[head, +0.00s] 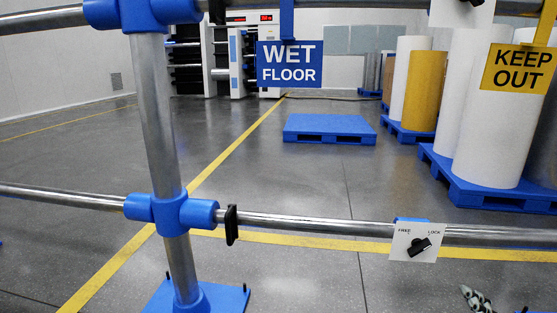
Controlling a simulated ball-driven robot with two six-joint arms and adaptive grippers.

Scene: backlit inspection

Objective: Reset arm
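In the head view, my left gripper is not visible. A small silver and black part (476,299) at the bottom edge, right of centre, may be the tip of my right gripper. It is cut off by the frame, so its opening and any held thing cannot be told. It appears below the lower rail, apart from the white plate (402,243). This plate is marked FREE and LOCK and has a black knob (420,245), tilted with one end up toward the LOCK side.
A steel rail (310,223) with blue joints and a post (157,110) crosses the near view. A black clip (231,225) sits on it. WET FLOOR (289,64) and KEEP OUT (519,68) signs hang above. Behind are an empty blue pallet (329,129), large rolls and open floor.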

